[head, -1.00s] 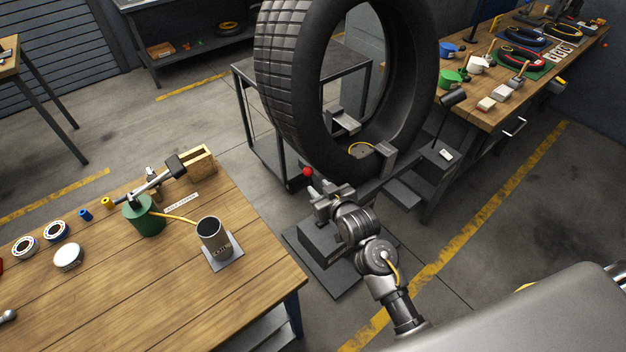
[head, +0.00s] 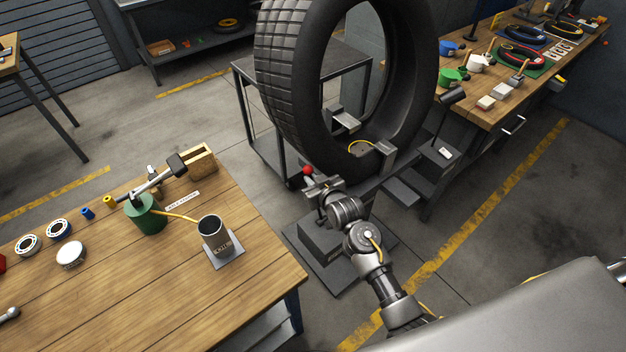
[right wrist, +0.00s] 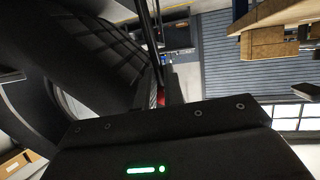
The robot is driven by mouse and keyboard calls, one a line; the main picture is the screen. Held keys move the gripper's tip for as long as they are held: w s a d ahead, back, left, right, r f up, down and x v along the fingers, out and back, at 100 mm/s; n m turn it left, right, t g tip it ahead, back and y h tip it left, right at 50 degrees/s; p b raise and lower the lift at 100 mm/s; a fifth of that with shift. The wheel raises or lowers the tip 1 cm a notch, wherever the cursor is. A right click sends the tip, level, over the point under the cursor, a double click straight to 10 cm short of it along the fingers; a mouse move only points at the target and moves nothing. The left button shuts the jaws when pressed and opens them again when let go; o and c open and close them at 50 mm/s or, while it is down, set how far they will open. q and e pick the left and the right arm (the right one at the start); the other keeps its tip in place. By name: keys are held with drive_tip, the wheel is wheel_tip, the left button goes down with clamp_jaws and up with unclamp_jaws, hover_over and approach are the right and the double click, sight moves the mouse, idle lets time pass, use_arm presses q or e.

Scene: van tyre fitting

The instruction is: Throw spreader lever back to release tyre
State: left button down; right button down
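The big black tyre (head: 285,90) stands upright on the spreader stand (head: 400,192) and fills the left of the right wrist view (right wrist: 90,60). The spreader lever's red ball knob (head: 308,170) shows at the tyre's lower front; a small red part of it (right wrist: 162,97) also shows just past the gripper body in the right wrist view. My right gripper (head: 316,188) is right at the knob, just below it. Its fingertips are too small and partly hidden, so I cannot tell whether they touch or close on the lever. My left gripper is out of view.
A wooden table (head: 150,300) with a green can (head: 146,217) and a dark mug (head: 213,235) stands at the left. A workbench (head: 490,110) with tools stands at the right. A metal frame table (head: 330,65) is behind the tyre. Floor is open at the right.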

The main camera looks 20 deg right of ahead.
drive_tip(key=shift+w+a+r+p, duration=0.1)
drive_tip(key=shift+w+r+p, duration=0.1)
drive_tip(key=shift+w+p, duration=0.25)
drive_tip(key=shift+w+a+f+g+p, duration=0.15)
drive_tip(key=shift+w+g+p, duration=0.15)
drive_tip(key=shift+g+p, duration=0.2)
drive_tip(key=shift+w+f, duration=0.15)
drive_tip(key=shift+f, duration=0.1)
